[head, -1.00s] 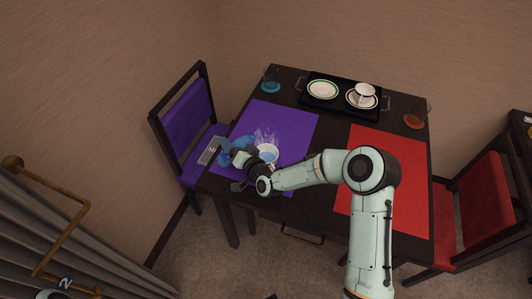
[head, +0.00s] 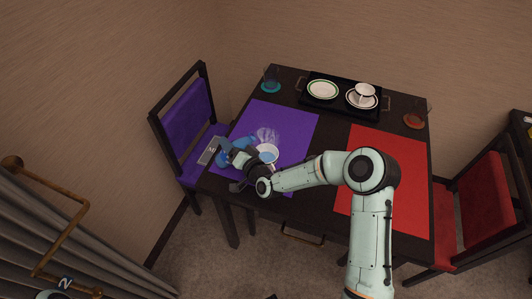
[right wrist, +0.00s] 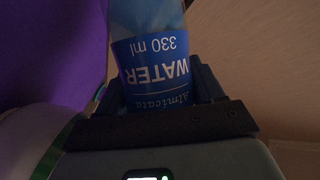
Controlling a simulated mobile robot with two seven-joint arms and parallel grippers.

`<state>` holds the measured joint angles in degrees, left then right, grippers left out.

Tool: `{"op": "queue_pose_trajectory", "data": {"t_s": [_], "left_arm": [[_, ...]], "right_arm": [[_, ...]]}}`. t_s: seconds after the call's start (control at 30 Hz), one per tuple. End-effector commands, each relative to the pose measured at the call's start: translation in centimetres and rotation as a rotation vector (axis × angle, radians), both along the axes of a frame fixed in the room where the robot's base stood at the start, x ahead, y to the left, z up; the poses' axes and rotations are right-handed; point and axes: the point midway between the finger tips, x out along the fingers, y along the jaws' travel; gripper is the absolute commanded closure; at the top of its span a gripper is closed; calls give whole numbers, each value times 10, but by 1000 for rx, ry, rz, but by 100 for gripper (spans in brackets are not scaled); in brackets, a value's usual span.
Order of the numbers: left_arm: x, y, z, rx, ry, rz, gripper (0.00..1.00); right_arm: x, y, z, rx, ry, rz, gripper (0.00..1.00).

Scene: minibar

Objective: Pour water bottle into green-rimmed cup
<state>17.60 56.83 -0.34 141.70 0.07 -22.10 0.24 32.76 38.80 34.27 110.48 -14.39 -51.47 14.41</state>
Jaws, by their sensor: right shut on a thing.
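My right gripper (head: 240,154) is shut on the water bottle (head: 223,157), over the near left part of the purple mat. In the right wrist view the bottle (right wrist: 152,65) has a blue label whose print reads upside down, and the gripper's dark fingers are around it. The bottle's neck and mouth are hard to make out. A white cup (head: 267,153) stands on the purple mat, just right of the gripper, with pale blue inside. In the right wrist view its pale wall and a green rim (right wrist: 92,108) show at the left. My left gripper is out of view.
A pale, streaky patch (head: 268,134) shows behind the cup on the purple mat (head: 295,122). A black tray (head: 343,88) at the back holds a green-rimmed saucer (head: 322,90) and another white cup (head: 366,93). Two glasses stand at the back corners. The red mat (head: 400,165) is clear.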

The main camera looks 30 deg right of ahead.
Motion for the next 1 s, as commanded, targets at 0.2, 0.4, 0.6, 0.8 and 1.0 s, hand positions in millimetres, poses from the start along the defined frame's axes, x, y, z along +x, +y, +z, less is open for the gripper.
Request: {"op": "queue_pose_trajectory", "data": {"t_s": [0.2,0.4,0.6,0.8,1.0], "left_arm": [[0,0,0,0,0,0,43],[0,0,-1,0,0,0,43],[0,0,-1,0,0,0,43],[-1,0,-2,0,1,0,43],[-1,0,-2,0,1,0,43]], "right_arm": [[1,1,1,14,-8,0,84],[1,1,0,27,-12,0,84],[1,2,0,40,-16,-1,84],[1,3,-1,53,-20,0,84],[1,3,-2,65,-24,0,84]]}}
